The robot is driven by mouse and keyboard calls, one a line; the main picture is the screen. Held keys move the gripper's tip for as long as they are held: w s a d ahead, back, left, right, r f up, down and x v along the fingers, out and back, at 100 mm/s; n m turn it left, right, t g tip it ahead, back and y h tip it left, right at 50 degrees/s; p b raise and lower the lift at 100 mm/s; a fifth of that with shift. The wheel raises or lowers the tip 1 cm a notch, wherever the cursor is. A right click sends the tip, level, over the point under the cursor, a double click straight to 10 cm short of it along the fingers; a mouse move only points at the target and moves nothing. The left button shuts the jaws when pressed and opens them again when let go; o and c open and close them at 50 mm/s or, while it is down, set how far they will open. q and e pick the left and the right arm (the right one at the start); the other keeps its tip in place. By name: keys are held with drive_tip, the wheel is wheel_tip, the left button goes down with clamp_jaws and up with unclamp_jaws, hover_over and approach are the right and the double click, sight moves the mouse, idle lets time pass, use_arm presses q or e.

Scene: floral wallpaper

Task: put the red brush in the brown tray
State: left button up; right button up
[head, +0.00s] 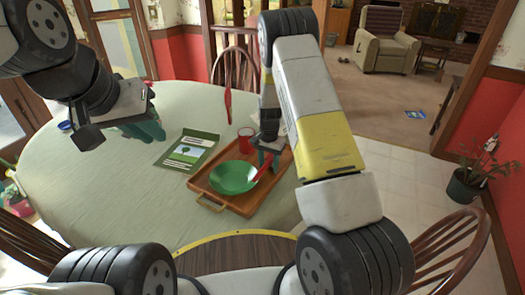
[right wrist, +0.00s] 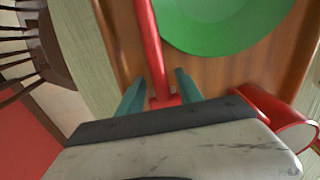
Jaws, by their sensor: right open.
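The red brush (head: 265,169) is a thin red shape over the right part of the brown tray (head: 207,204), close beside the green bowl. In the right wrist view, its handle (right wrist: 152,50) runs up the picture from between my teal fingertips. My right gripper (head: 265,157) is low over the tray's right side, and its fingers (right wrist: 158,88) are open on either side of the handle. I cannot tell whether the brush touches the bowl. My left gripper (head: 147,130) is over the table's left part, away from the tray; its finger gap is unclear.
The tray also holds the green bowl (head: 232,178) and a red cup (head: 245,140), which is close to my right gripper. A green booklet (head: 189,149) lies left of the tray. Another long red object (head: 228,103) is farther back. The table's front left (head: 110,200) is clear.

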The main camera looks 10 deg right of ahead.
drive_tip(key=shift+r, duration=0.1)
wheel_tip(320, 180, up, 12)
wheel_tip(320, 180, up, 11)
drive_tip(key=n+t+y, duration=0.1)
hover_over(269, 161)
drive_tip(key=s, duration=0.5)
drive_tip(key=s+r+n+t+y, duration=0.1)
drive_tip(key=s+r+n+t, duration=0.1)
drive_tip(key=s+r, duration=0.65)
drive_tip(key=s+r+n+t, duration=0.1)
drive_tip(key=s+r+n, duration=0.1)
drive_tip(key=s, duration=0.6)
drive_tip(key=s+r+n+t, duration=0.2)
drive_tip(key=s+r, duration=0.2)
drive_tip(key=s, duration=0.5)
drive_tip(key=shift+d, duration=0.25)
drive_tip(key=shift+s+r, duration=0.1)
drive_tip(key=shift+r, duration=0.05)
